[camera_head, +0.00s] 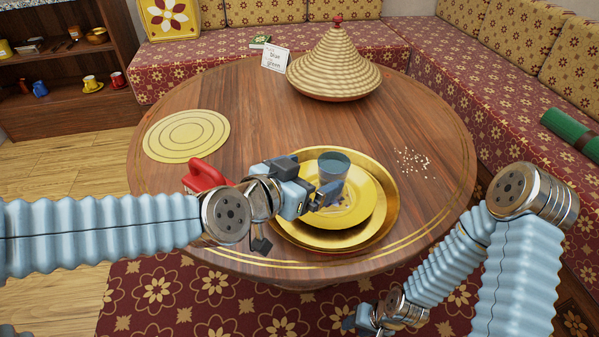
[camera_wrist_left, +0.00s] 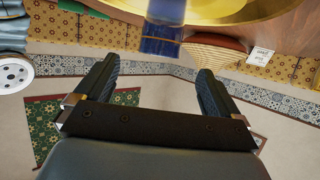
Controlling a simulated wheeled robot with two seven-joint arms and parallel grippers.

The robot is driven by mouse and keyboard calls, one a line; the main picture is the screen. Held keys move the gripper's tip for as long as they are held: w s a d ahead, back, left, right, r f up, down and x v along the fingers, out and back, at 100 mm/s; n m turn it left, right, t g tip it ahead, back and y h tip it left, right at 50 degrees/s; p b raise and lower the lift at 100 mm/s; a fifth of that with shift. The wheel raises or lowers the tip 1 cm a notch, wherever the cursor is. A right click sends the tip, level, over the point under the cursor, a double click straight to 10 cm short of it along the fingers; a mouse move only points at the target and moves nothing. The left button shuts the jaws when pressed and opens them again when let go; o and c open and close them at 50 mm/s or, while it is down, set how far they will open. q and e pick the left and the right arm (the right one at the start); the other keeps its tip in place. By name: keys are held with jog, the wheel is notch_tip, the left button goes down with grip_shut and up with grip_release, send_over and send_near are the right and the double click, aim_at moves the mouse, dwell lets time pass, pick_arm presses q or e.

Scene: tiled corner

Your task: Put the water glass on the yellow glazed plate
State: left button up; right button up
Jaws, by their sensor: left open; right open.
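The water glass (camera_head: 333,167), bluish and clear, stands upright on the yellow glazed plate (camera_head: 356,212). The plate lies in a larger gold tray or dish (camera_head: 388,187) on the round wooden table. My left gripper (camera_head: 329,195) is open and empty, in front of the glass, and hides part of it and of the plate. In the left wrist view the open left gripper (camera_wrist_left: 157,72) has the glass (camera_wrist_left: 163,32) beyond its fingertips, apart from them, below the yellow plate's edge (camera_wrist_left: 235,15). My right gripper (camera_head: 362,322) is open and low, off the table's front edge.
A round yellow mat (camera_head: 186,136) lies at the left, with a red object (camera_head: 206,176) partly behind my left arm. A woven cone lid (camera_head: 334,62) and a sign card (camera_head: 274,60) stand at the back. White crumbs (camera_head: 413,162) lie at the right. The table's middle is clear.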

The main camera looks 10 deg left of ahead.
pick_arm(q)
jog(key=shift+b+v, duration=0.65)
jog(key=shift+v, duration=0.95)
jog(key=shift+s, duration=0.1)
